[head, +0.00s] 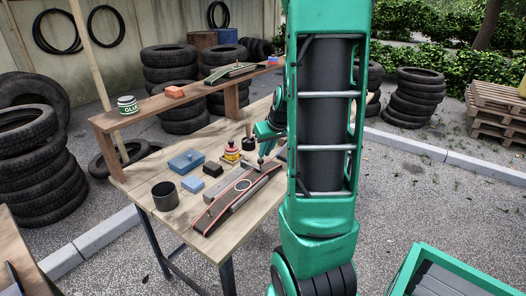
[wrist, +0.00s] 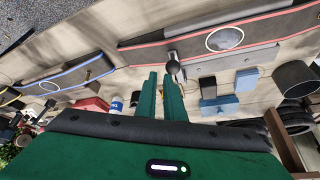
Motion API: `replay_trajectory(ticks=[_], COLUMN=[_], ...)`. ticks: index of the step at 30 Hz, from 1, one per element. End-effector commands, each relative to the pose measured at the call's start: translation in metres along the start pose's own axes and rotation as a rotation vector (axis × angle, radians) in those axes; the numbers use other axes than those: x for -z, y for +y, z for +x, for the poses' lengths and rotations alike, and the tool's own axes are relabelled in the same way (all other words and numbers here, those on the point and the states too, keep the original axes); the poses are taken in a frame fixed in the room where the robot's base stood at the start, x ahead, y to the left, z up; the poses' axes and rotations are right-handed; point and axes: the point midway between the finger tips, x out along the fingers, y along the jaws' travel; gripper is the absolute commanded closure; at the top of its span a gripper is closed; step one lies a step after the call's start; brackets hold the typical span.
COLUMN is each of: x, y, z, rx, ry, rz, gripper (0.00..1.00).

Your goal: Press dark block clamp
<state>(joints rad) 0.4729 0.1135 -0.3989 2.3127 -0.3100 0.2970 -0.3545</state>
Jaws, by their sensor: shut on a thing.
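The dark elongated block (head: 236,200) with red edging and a pale oval ring lies on the workbench. Its red-edged side also shows across the top right of the wrist view (wrist: 270,30). A clamp lever with a dark ball knob (wrist: 173,67) stands at its edge; in the head view the knob (head: 261,161) is small. My gripper (wrist: 161,74) has its green fingertips right by the knob; whether they touch it I cannot tell. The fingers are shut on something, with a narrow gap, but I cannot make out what. In the head view my arm partly hides the gripper (head: 268,148).
A raised shelf (head: 150,107) runs along the back. A blue-edged piece (wrist: 65,76) lies left in the wrist view.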

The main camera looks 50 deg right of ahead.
Motion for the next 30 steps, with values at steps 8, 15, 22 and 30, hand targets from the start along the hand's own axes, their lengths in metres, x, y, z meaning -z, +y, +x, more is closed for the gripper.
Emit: replay_trajectory(ticks=[8, 15, 22, 30], x=[-0.034, -0.031, -0.006, 0.005], y=[0.001, 0.002, 0.007, 0.012], z=[0.012, 0.009, -0.009, -0.036], rx=[0.001, 0.001, -0.002, 0.002], ry=[-0.082, -0.075, -0.042, -0.002], rz=[0.023, 0.021, 0.011, -0.003], gripper=[1.0, 1.0, 1.0, 1.0])
